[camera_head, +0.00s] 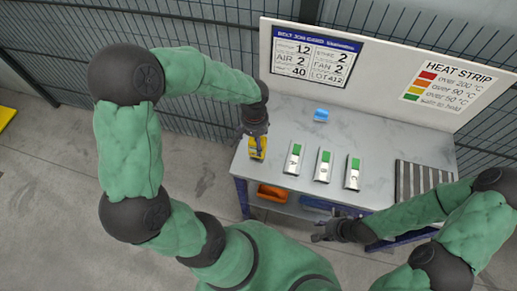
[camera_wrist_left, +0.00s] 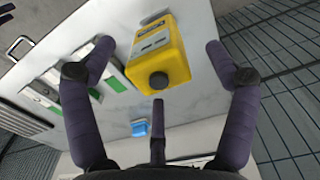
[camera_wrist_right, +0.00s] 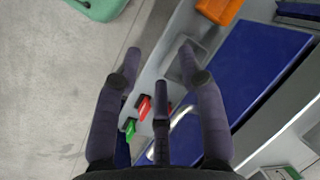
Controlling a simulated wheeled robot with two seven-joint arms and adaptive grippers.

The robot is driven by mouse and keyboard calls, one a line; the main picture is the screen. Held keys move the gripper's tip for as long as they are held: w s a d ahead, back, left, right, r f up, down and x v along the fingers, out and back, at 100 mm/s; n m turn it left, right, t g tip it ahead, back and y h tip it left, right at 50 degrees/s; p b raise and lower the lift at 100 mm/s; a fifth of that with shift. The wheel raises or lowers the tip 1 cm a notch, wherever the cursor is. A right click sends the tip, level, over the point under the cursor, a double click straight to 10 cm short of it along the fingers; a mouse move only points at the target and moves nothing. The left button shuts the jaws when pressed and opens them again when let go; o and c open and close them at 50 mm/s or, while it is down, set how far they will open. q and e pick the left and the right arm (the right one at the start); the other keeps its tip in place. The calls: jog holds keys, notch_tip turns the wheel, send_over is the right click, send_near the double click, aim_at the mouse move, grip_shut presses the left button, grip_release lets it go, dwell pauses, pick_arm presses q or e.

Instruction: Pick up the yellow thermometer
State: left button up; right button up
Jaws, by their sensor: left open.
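The yellow thermometer (camera_head: 257,149) stands near the left end of the grey tabletop, partly covered by my left gripper in the head view. In the left wrist view the yellow thermometer (camera_wrist_left: 160,58) is a boxy yellow body with a black knob and a grey face. It lies between the spread fingers of my left gripper (camera_wrist_left: 160,75), with gaps on both sides. My left gripper (camera_head: 255,132) is open just above it. My right gripper (camera_head: 322,230) is in front of the table's front edge; its fingers are spread and empty in the right wrist view (camera_wrist_right: 155,75).
Three labelled blocks with green patches, A (camera_head: 294,158), B (camera_head: 323,167) and C (camera_head: 352,173), stand right of the thermometer. A blue object (camera_head: 321,115) lies behind. A ribbed grey area (camera_head: 418,178) is at right. An orange bin (camera_head: 272,193) sits below the tabletop.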

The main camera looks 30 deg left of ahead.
pick_arm(q)
jog(key=shift+w+d+f+b, duration=0.1)
jog(key=shift+w+f+b, duration=0.05)
jog(key=shift+f, duration=0.9)
jog(key=shift+w+f+b, duration=0.2)
jog(key=shift+f, duration=0.85)
jog(key=shift+w+d+f+b, duration=0.1)
jog(key=shift+w+f+b, duration=0.05)
jog(key=shift+f, duration=0.9)
jog(key=c, duration=1.4)
